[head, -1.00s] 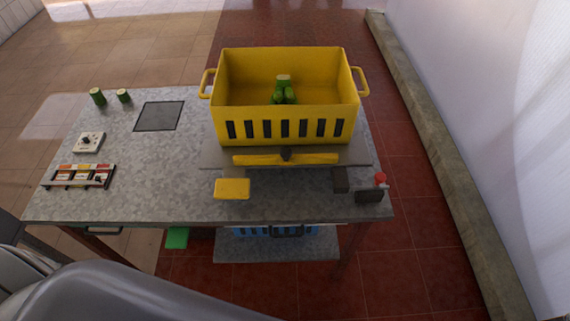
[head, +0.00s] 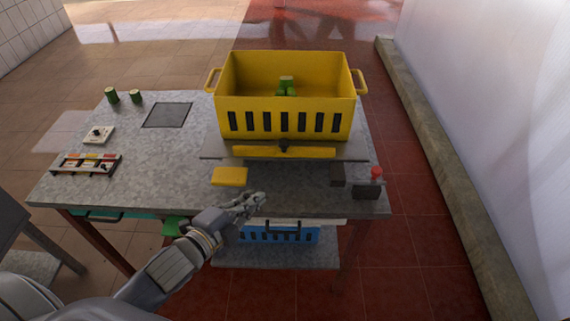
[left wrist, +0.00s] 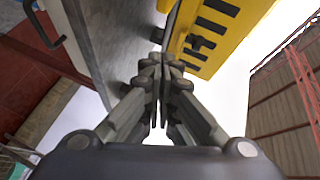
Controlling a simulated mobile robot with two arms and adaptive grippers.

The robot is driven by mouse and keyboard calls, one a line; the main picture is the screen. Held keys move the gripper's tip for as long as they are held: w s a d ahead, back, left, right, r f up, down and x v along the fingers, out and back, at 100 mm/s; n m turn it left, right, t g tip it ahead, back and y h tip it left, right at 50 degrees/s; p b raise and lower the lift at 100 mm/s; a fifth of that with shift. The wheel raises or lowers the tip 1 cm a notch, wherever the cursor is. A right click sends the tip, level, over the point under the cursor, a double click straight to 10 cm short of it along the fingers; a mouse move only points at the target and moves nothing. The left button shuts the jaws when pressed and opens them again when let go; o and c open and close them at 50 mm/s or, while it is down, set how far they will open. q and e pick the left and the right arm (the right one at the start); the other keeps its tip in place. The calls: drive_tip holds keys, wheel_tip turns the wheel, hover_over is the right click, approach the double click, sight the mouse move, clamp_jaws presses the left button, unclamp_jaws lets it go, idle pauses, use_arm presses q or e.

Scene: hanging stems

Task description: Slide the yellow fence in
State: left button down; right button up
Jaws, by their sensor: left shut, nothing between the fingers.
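The likely yellow fence is a long, low yellow bar (head: 310,152) with a dark knob (head: 284,149) at its middle. It lies along the front of the grey platform (head: 210,149) below the yellow crate (head: 338,98). The crate also shows in the left wrist view (left wrist: 243,10). My left gripper (head: 262,198) is shut and empty near the table's front edge, in front of the bar and apart from it. Its closed fingers show in the left wrist view (left wrist: 160,60). My right gripper is not in view.
A yellow block (head: 230,176) lies just behind my left gripper. Dark blocks (head: 366,192) and a red knob (head: 376,172) stand at the front right. Green stem pieces (head: 287,84) are in the crate. A blue crate (head: 278,235) sits below.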

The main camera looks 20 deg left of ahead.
sight(284, 140)
use_arm(q)
wheel_tip(284, 140, up, 5)
drive_tip(key=d+m+t+h, duration=0.1)
drive_tip(key=d+m+h, duration=0.1)
drive_tip(key=m, duration=0.1)
drive_tip(key=w+a+p+x, duration=0.1)
drive_tip(key=a+p+x, duration=0.1)
drive_tip(key=x, duration=1)
drive_tip(key=shift+p, duration=0.4)
drive_tip(key=shift+w+a, duration=0.2)
drive_tip(key=w, duration=0.1)
drive_tip(key=w+a, duration=0.1)
drive_tip(key=w, duration=0.1)
drive_tip(key=w+b, duration=0.1)
drive_tip(key=w, duration=0.1)
drive_tip(key=shift+w+a, duration=0.2)
drive_tip(key=shift+a, duration=0.15)
drive_tip(key=shift+r, duration=0.1)
